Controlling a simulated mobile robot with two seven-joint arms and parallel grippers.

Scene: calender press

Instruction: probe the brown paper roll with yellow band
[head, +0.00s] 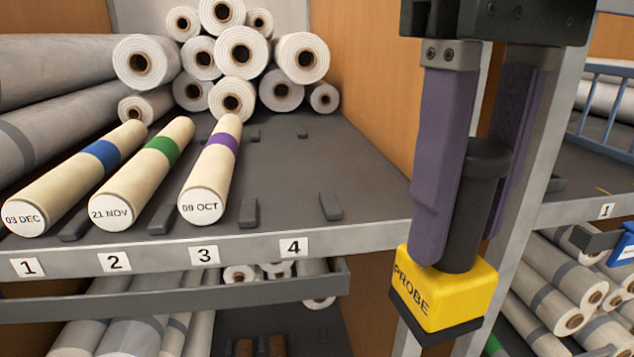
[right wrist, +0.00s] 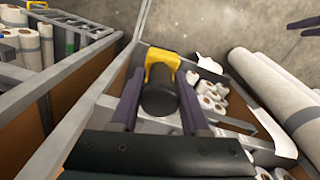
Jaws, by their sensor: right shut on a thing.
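My right gripper (head: 462,225) is shut on the dark handle of the yellow probe (head: 450,290), which is marked PROBE. The probe hangs block-down in front of the shelf post, right of slot 4. In the right wrist view the probe's yellow end (right wrist: 160,62) shows beyond the fingers. I make out no brown roll with a yellow band. Two brown roll ends (head: 277,345) show partly at the bottom, on the lower level; their bands are hidden. Dark purple finger-like shapes at the right wrist view's upper right edge may be my left gripper (right wrist: 303,23).
Three cream rolls lie in slots 1 to 3, with blue (head: 100,153), green (head: 162,149) and purple (head: 223,142) bands. Slot 4 (head: 290,195) is empty. White rolls (head: 243,52) are stacked behind. A metal post (head: 535,150) separates the right bay, with grey-banded rolls (head: 560,290).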

